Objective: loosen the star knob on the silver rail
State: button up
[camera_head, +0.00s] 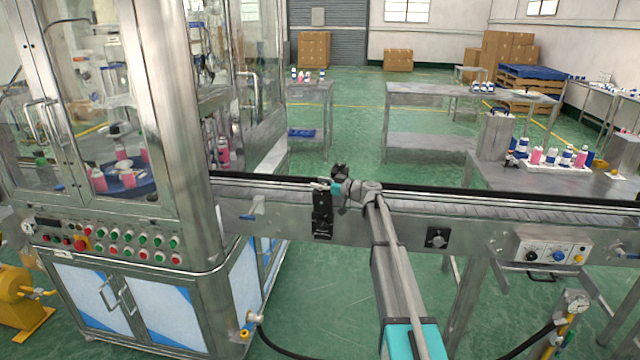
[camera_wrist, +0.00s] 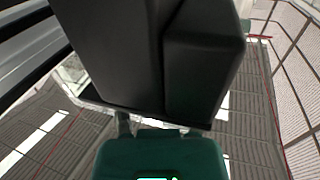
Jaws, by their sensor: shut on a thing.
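The knob is hidden or too small to make out. A black bracket (camera_head: 322,215) on the rail's front is just left of my wrist. In the wrist view, a large black block (camera_wrist: 150,50) fills the middle and hides the fingertips.
A black square fitting (camera_head: 437,237) and a control box (camera_head: 552,251) are on the conveyor front to the right. A glass-doored machine (camera_head: 165,120) stands left. A tray with bottles (camera_head: 548,166) is on a table behind right.

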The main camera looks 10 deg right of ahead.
jog(key=n+g+y, duration=0.2)
jog(key=n+g, duration=0.1)
jog(key=g, duration=0.1)
jog(key=shift+s+a+n+g+y, duration=0.1)
jog(key=shift+s+n+g+y, duration=0.1)
jog(key=shift+n+g, duration=0.6)
jog(key=shift+s+a+n+g+y, duration=0.15)
jog(key=shift+n+g, duration=0.25)
jog(key=shift+g, duration=0.7)
jog(key=shift+d, duration=0.1)
jog(key=o, duration=1)
jog(key=shift+s+d, duration=0.25)
jog(key=shift+d, duration=1.75)
jog(key=shift+s+d, duration=0.2)
jog(key=shift+d, duration=1.75)
jog(key=shift+s+d, duration=0.25)
jog(key=shift+d, duration=1.75)
